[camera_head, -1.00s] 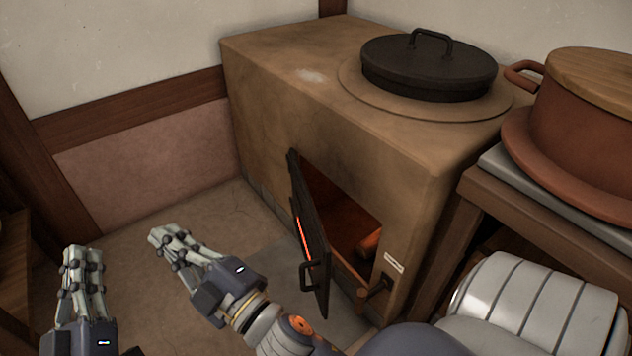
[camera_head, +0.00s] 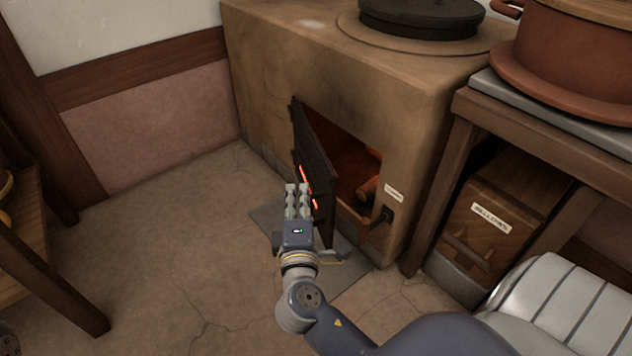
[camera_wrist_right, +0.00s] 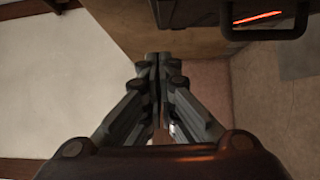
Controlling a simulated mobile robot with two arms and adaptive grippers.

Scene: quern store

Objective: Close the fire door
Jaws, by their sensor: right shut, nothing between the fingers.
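The fire door (camera_head: 315,157) is a dark metal panel hinged at its left side on the front of the clay stove (camera_head: 400,105). It stands open, swung out from the glowing firebox opening (camera_head: 352,175). Orange glow shows through its slot. My right gripper (camera_head: 297,190) is shut and empty, in front of the door's outer face in the head view; it hides the door's handle there. In the right wrist view, the door (camera_wrist_right: 285,8) with its dark handle (camera_wrist_right: 264,32) shows at the upper right, apart from the fingertips (camera_wrist_right: 158,62).
A bench at right bears a brown pot (camera_head: 575,55), with a bellows box (camera_head: 500,215) beneath. A wooden stand (camera_head: 45,265) is at left. The floor left of the door is clear.

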